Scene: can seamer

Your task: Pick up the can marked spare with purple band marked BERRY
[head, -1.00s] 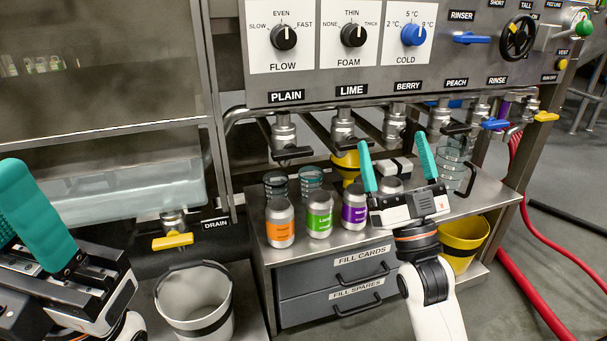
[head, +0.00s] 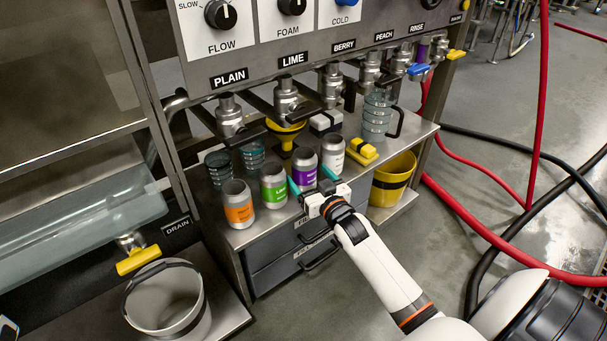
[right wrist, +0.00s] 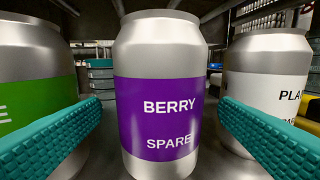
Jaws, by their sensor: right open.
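The silver can with a purple band (head: 305,172) stands upright on the metal shelf, third from left in the row of cans. In the right wrist view its band reads BERRY and SPARE (right wrist: 158,110), and the can is centred between two teal fingers. My right gripper (head: 311,183) is open, its fingers pointing at the can from the front. The fingertips lie to either side in the picture; I cannot tell if they reach past its front surface. My left gripper shows at most as a sliver at the lower left edge of the head view, its fingers hidden.
A green-banded can (head: 273,184) and an orange-banded can (head: 238,204) stand left of it; a white-banded can (head: 333,155) stands close on the right. A yellow-black block (head: 362,151), pitcher (head: 377,118) and yellow funnel (head: 285,130) are nearby. Taps hang above.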

